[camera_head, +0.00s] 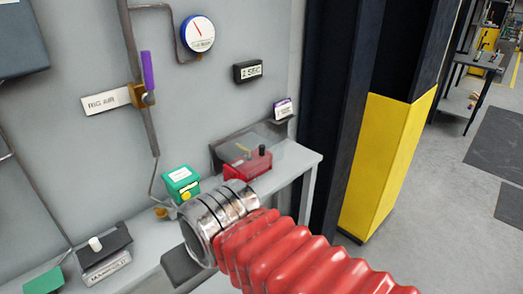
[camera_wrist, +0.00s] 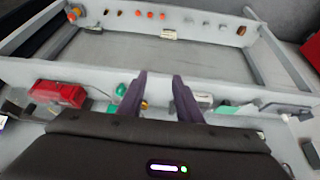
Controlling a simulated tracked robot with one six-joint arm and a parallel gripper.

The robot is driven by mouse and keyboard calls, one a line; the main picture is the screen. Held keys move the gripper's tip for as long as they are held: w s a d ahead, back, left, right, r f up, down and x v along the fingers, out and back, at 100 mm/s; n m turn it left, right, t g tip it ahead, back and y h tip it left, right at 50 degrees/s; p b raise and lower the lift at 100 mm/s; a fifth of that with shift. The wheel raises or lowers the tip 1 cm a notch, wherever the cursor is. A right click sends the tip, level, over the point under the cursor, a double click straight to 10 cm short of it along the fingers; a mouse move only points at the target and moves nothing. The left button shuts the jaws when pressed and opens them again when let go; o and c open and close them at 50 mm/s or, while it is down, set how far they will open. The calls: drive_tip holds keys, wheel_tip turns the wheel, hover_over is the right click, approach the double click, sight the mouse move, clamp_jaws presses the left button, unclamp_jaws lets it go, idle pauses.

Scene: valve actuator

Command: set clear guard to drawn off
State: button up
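The clear guard (camera_head: 258,137) is a see-through cover at the right end of the bench in the head view. It appears to stand over or in front of a red box (camera_head: 247,163) with a black knob and a yellow lever. The red box also shows at the left in the wrist view (camera_wrist: 58,93); the guard cannot be made out there. My gripper (camera_wrist: 157,76) shows two dark purple fingers, apart with nothing between them. The red box lies left of the fingers. The fingers are not visible in the head view.
A green box (camera_head: 181,183) and a black-topped switch box (camera_head: 104,256) sit on the bench. Above are a purple-handled valve (camera_head: 148,78), a pipe and a round gauge (camera_head: 198,34). A yellow-and-black column (camera_head: 383,165) stands right of the bench.

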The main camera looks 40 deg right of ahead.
drive_tip(key=w+d+h, duration=0.1)
drive_tip(key=w+d, duration=0.1)
drive_tip(key=d, duration=0.1)
drive_tip(key=w+d+m+t, duration=0.1)
drive_tip(key=w+d, duration=0.2)
drive_tip(key=w+d+t+h, duration=0.1)
drive_tip(key=w+d, duration=0.1)
drive_tip(key=d, duration=0.1)
drive_tip(key=shift+w+d+m+h, duration=0.3)
drive_tip(key=shift+w+d+m, duration=0.1)
drive_tip(key=t+h, duration=0.3)
drive_tip(key=t, duration=0.3)
approach(263, 151)
drive_tip(key=w+a+f, duration=0.1)
drive_tip(key=a+f, duration=0.1)
drive_tip(key=s+d+t, duration=0.1)
drive_tip(key=s+d+t+y, duration=0.1)
drive_tip(key=s, duration=0.1)
drive_tip(key=s+d+t, duration=0.1)
drive_tip(key=t, duration=0.1)
drive_tip(key=shift+s+f+m+y, duration=0.3)
drive_tip(key=shift+f+m, duration=0.1)
drive_tip(key=shift+w, duration=0.1)
drive_tip(key=x, duration=1.3)
drive_tip(key=shift+w+d, duration=0.1)
drive_tip(key=shift+w, duration=0.2)
drive_tip(key=shift+c, duration=0.2)
clamp_jaws()
